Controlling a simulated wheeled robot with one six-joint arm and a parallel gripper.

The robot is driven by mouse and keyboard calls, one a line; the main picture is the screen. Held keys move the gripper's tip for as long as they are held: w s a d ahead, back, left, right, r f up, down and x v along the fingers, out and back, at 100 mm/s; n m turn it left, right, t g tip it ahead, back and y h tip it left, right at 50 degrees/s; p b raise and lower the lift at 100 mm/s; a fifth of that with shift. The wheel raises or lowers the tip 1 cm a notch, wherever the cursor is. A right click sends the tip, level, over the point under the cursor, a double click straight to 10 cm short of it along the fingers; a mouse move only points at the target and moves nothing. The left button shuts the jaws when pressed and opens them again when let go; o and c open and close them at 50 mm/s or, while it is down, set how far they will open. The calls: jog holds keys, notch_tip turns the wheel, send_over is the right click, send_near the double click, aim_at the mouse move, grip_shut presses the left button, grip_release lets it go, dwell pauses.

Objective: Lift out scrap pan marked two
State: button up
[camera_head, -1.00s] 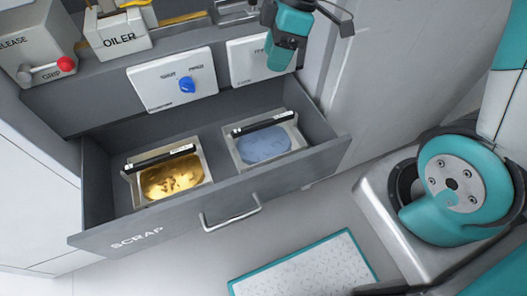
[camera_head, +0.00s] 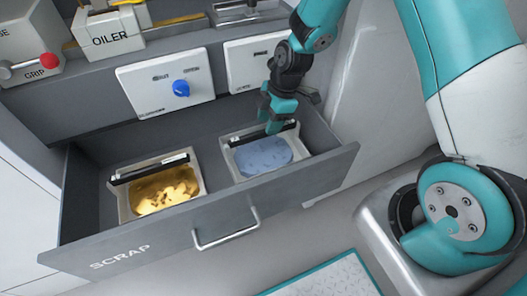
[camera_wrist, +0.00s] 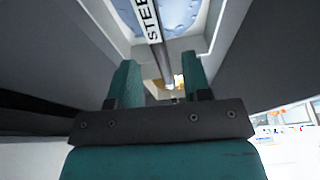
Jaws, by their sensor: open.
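Two square, pale-rimmed scrap pans sit in the open drawer marked SCRAP (camera_head: 150,240). The left pan (camera_head: 126,203) holds gold-coloured scrap. The right pan (camera_head: 232,168) holds blue-grey scrap. Each has a black bar handle along its back; I cannot read a "two" on either. My gripper (camera_head: 272,124) is open, pointing down at the right pan's handle (camera_head: 288,127), partly hiding it. In the wrist view, my fingers (camera_wrist: 162,82) are apart below a bar lettered "STEE" (camera_wrist: 153,22), with blue scrap (camera_wrist: 180,12) behind it. I cannot tell whether they touch the bar.
The drawer's front wall and metal pull (camera_head: 227,232) stand nearest. Above the drawer are a white panel with a blue knob (camera_head: 181,88), a second white panel (camera_head: 250,65), an OILER box (camera_head: 108,38) and a GRIP box with a red-ended lever (camera_head: 48,60). A teal-edged mat (camera_head: 325,280) lies on the floor.

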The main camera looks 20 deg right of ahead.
aim_at(262, 138)
jog(key=x, duration=0.5)
jog(key=shift+a+f+b, duration=0.25)
jog(key=shift+a+b, duration=0.1)
jog(key=shift+b, duration=0.05)
jog(key=shift+c, duration=0.4)
grip_shut()
